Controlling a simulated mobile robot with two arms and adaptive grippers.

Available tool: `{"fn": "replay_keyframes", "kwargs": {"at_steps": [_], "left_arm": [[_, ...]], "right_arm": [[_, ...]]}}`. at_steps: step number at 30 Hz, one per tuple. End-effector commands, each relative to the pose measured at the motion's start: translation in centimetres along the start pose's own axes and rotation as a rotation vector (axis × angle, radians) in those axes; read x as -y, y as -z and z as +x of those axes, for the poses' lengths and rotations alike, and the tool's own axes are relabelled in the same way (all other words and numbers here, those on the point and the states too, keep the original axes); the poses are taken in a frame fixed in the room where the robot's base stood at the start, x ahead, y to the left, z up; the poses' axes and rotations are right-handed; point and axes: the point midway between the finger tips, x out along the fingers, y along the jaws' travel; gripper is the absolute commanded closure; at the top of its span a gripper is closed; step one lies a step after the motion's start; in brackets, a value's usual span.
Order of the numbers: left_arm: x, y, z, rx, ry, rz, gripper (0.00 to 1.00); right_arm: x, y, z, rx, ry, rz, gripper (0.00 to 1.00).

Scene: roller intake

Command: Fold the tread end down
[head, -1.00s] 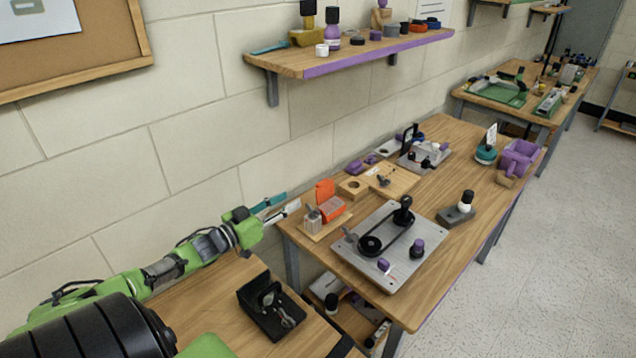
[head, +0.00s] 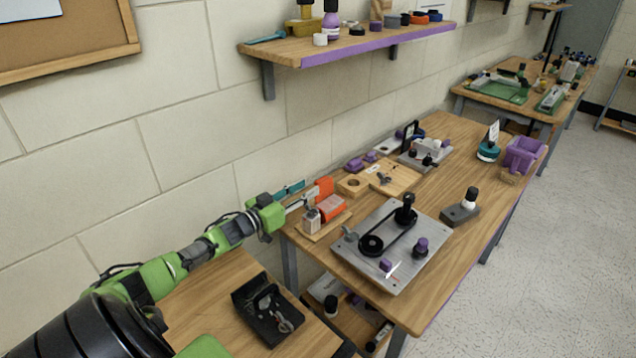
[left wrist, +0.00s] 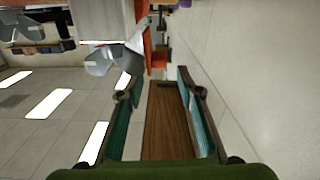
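Nothing in view is clearly a tread end. A black belt (head: 388,231) runs around two pulleys on a grey metal plate (head: 400,265) on the table. Left of the plate, an orange box (head: 331,207) with an upright orange flap (head: 325,187) sits on a small wooden board (head: 322,228). My left gripper (head: 298,194) is open, its fingertips just left of the flap; I cannot tell if they touch it. The left wrist view shows its two teal-padded fingers (left wrist: 160,100) apart, with only brown wood visible between them. My right gripper is not in view.
A small grey block (head: 312,221) stands on the wooden board beside the orange box. A wooden block with a hole (head: 353,184) is behind it. A shelf (head: 350,45) hangs above the table.

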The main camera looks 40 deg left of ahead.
Motion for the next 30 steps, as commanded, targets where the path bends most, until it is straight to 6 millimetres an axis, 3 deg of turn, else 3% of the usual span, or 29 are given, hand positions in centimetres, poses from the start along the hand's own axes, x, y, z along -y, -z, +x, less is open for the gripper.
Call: {"fn": "replay_keyframes", "kwargs": {"at_steps": [6,12,26,30], "left_arm": [[0.0,0.1,3.2,-0.003,0.000,0.001,0.67],[0.0,0.0,5.1,-0.002,0.000,0.000,0.67],[0.0,0.0,5.9,0.000,-0.001,0.000,0.67],[0.0,0.0,5.9,0.000,0.000,0.000,1.00]], "right_arm": [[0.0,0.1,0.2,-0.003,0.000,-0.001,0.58],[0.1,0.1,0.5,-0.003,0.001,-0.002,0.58],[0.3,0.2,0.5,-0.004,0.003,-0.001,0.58],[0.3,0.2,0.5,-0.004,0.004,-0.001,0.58]]}}
